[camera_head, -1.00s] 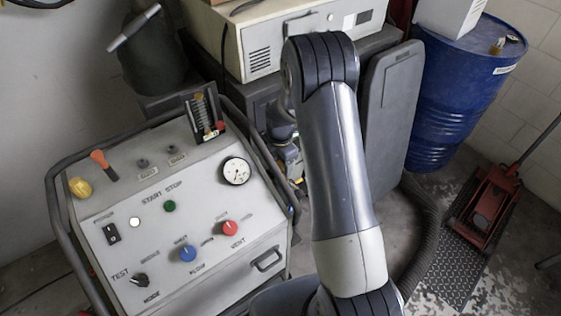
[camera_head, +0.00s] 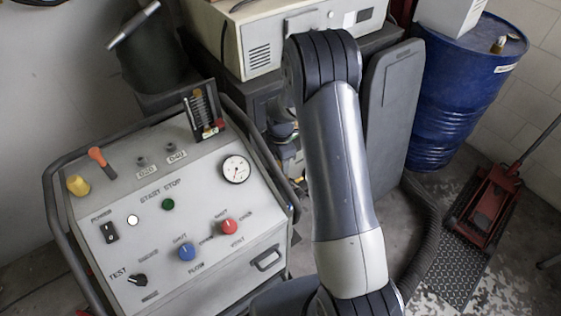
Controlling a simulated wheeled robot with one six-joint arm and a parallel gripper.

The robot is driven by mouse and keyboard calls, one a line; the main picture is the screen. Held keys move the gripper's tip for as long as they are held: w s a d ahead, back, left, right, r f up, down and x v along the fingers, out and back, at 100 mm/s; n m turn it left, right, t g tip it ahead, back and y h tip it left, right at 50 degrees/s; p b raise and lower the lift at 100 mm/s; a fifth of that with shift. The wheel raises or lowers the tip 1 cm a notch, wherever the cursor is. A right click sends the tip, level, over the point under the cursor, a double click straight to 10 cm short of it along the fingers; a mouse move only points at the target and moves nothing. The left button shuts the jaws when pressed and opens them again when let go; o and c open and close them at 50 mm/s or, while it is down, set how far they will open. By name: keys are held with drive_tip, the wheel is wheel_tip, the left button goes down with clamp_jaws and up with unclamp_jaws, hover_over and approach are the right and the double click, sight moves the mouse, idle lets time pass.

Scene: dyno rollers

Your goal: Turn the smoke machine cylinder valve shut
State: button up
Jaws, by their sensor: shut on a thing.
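The grey machine panel (camera_head: 160,235) stands at left with a blue knob (camera_head: 187,251), a red knob (camera_head: 228,226), a yellow knob (camera_head: 78,185), an orange-topped lever (camera_head: 97,156) and a round gauge (camera_head: 236,169). I cannot make out a cylinder valve for certain. A dark rounded body (camera_head: 150,55), maybe a cylinder, stands behind the panel with a pale bar across its top. My arm rises from the bottom, bends at the top centre and goes down behind itself. Wrist parts show only in a narrow gap beside the panel. My gripper's fingers are hidden.
A beige boxed unit (camera_head: 262,52) sits on a dark cabinet at the back. A blue drum (camera_head: 455,95) stands at right, with a red floor jack (camera_head: 487,205) in front of it. A ribbed hose (camera_head: 427,240) runs down right of my arm.

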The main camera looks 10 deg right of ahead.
drive_tip(key=m+b, duration=0.1)
drive_tip(key=m, duration=0.2)
drive_tip(key=shift+f+m+b, duration=0.1)
drive_tip(key=shift+m+b, duration=0.2)
drive_tip(key=shift+b, duration=0.05)
drive_tip(key=m+b, duration=0.1)
drive_tip(key=m, duration=0.2)
drive_tip(key=shift+m, duration=0.3)
drive_tip(key=m+b, duration=0.1)
drive_tip(key=m, duration=0.2)
drive_tip(key=shift+m, duration=0.4)
drive_tip(key=m+b, duration=0.1)
drive_tip(key=m, duration=0.2)
drive_tip(key=shift+m, duration=0.3)
drive_tip(key=m, duration=0.5)
drive_tip(key=shift+b, duration=0.35)
drive_tip(key=m, duration=0.5)
